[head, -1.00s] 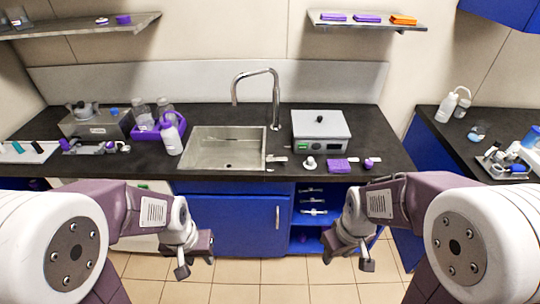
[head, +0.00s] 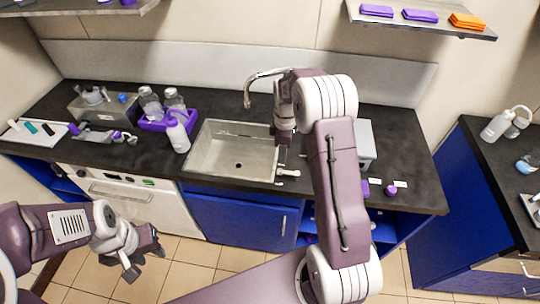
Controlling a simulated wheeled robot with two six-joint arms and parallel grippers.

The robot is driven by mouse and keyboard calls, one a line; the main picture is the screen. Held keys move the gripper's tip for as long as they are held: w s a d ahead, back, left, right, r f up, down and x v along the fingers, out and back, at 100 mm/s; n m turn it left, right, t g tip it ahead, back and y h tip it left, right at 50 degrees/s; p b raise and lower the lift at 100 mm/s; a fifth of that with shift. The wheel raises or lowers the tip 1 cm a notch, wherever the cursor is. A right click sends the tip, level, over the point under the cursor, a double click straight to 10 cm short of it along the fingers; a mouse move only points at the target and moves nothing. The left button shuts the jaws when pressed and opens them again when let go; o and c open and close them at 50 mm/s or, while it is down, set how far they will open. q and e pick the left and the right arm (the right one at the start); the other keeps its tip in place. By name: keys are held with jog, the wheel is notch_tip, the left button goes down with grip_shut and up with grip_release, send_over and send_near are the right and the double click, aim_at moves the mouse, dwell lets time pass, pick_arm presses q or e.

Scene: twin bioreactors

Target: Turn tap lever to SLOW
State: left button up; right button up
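The chrome gooseneck tap (head: 262,75) stands behind the sink (head: 204,152) in the head view. My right arm covers its riser and base. A small pale metal piece (head: 288,172) shows at the sink's right front corner; I cannot tell if it is the lever. No SLOW mark is readable. My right gripper (head: 284,138) points down over the sink's right edge, beside the tap. Its fingers are too small and shadowed to tell open from shut, and contact with the tap is unclear. My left gripper (head: 143,260) is open and empty, low in front of the white cabinet front.
A grey box (head: 366,145) is partly hidden behind my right arm. A shelf (head: 425,22) hangs above right. A side counter (head: 490,150) is far right.

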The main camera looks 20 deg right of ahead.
aim_at(284, 171)
jog(key=f, duration=0.2)
jog(key=s+f, duration=0.1)
jog(key=f, duration=0.2)
jog(key=f+p, duration=0.1)
jog(key=f, duration=0.1)
jog(key=shift+s+f, duration=0.2)
jog(key=shift+f, duration=0.5)
pick_arm(q)
jog(key=shift+s+a+r, duration=0.2)
jog(key=shift+s+r, duration=0.3)
jog(key=shift+r, duration=0.3)
pick_arm(e)
jog(key=shift+f, duration=0.1)
grip_shut()
jog(key=shift+w+d, duration=0.1)
